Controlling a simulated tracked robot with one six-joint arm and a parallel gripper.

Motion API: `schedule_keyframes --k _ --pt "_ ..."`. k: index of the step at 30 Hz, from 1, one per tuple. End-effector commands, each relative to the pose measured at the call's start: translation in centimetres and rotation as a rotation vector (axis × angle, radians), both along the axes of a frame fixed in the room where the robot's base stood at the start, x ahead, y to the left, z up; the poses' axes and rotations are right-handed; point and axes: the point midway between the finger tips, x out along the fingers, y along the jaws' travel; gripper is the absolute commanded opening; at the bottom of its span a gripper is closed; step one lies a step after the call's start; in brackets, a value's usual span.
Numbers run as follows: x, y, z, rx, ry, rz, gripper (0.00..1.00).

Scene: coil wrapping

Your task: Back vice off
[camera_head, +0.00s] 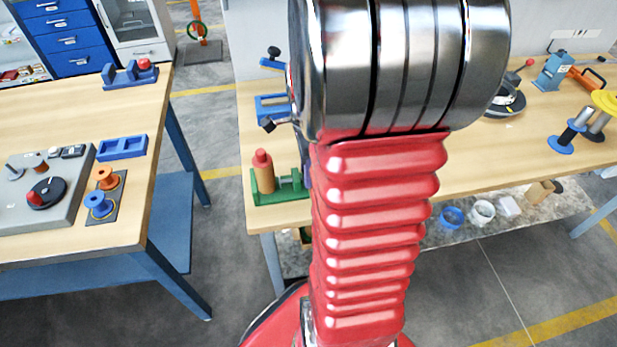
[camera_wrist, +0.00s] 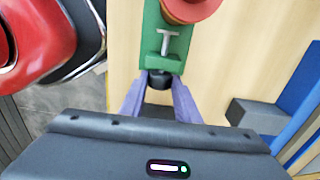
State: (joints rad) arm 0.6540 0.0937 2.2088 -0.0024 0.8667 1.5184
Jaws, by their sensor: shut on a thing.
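The green vice (camera_head: 292,190) stands at the near left corner of the middle bench in the head view. A tan cylinder with a red top (camera_head: 263,172) stands upright at its left part. In the wrist view the vice (camera_wrist: 151,28) shows its metal T-shaped screw (camera_wrist: 165,40), with the cylinder's red flange (camera_wrist: 192,8) at the top edge. My gripper (camera_wrist: 160,82) has its two purple-grey fingers shut on the vice's black knob (camera_wrist: 160,86), at the near end of the green body. In the head view my arm hides most of the gripper.
A blue fixture (camera_head: 271,106) with black knobs stands behind the vice; a blue part with a grey block (camera_wrist: 255,115) is right of my gripper in the wrist view. The left bench (camera_head: 60,112) carries a grey control panel (camera_head: 40,205) and spools. A floor gap separates the benches.

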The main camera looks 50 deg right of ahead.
Motion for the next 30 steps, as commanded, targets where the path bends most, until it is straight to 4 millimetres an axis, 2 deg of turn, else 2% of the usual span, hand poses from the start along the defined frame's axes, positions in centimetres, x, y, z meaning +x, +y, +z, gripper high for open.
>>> schedule_keyframes --k 8,22,30 --pt "-0.14 0.15 0.02 -0.024 -0.037 0.0 0.15" --pt "-0.69 0.52 -0.12 -0.168 -0.247 0.0 0.15" --pt "-0.66 0.53 -0.12 -0.179 -0.264 0.0 0.15"
